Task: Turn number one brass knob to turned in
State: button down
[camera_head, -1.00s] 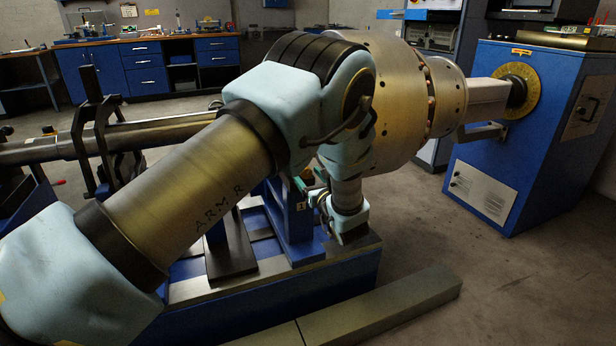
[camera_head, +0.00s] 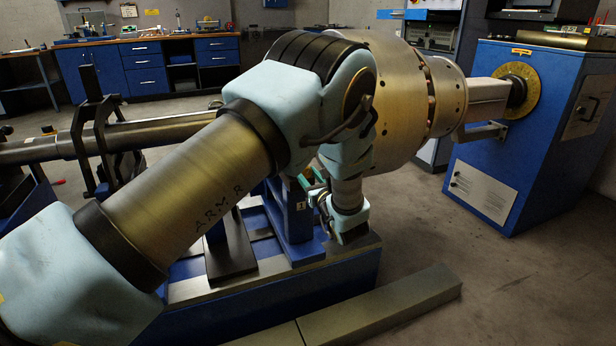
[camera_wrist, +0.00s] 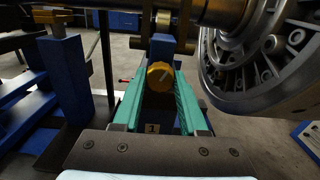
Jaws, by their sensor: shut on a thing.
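The brass knob (camera_wrist: 160,75) shows in the wrist view as a round yellow disc with a pale mark slanting up to the right. It is on a blue upright post, above a small plate marked 1 (camera_wrist: 152,128). My gripper (camera_wrist: 160,86) has green fingers, one on each side of the knob, and is shut on it. In the head view the plate marked 1 (camera_head: 300,206) shows on the blue stand, while my arm and wrist hide the knob.
A large metal rotor (camera_head: 405,100) stands close behind my arm, and its ribbed face (camera_wrist: 265,55) is at the right in the wrist view. A shaft (camera_head: 140,133) runs left. A blue drive cabinet (camera_head: 520,140) stands at right. Open floor lies at front right.

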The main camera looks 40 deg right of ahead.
jog(key=n+b, duration=0.2)
jog(key=n, duration=0.1)
jog(key=shift+f, duration=0.15)
jog(key=n+b, duration=0.3)
jog(key=shift+f+n+b, duration=0.1)
jog(key=shift+n+b, duration=0.25)
jog(key=shift+n, duration=0.05)
jog(key=n+b, duration=0.5)
jog(key=b, duration=0.1)
jog(key=shift+f+n, duration=0.1)
jog(key=shift+n, duration=0.2)
jog(key=n+b, duration=0.4)
jog(key=b, duration=0.4)
jog(key=shift+f, duration=0.1)
jog(key=n+b, duration=0.3)
jog(key=b, duration=0.4)
jog(key=shift+n, duration=0.4)
jog(key=n+b, duration=0.2)
jog(key=b, duration=0.3)
jog(key=shift+r, duration=0.2)
jog(key=shift+s+d+r+n+b, duration=0.1)
jog(key=shift+r+n+b, duration=0.1)
jog(key=shift+n+b, duration=0.7)
jog(key=shift+r, duration=0.1)
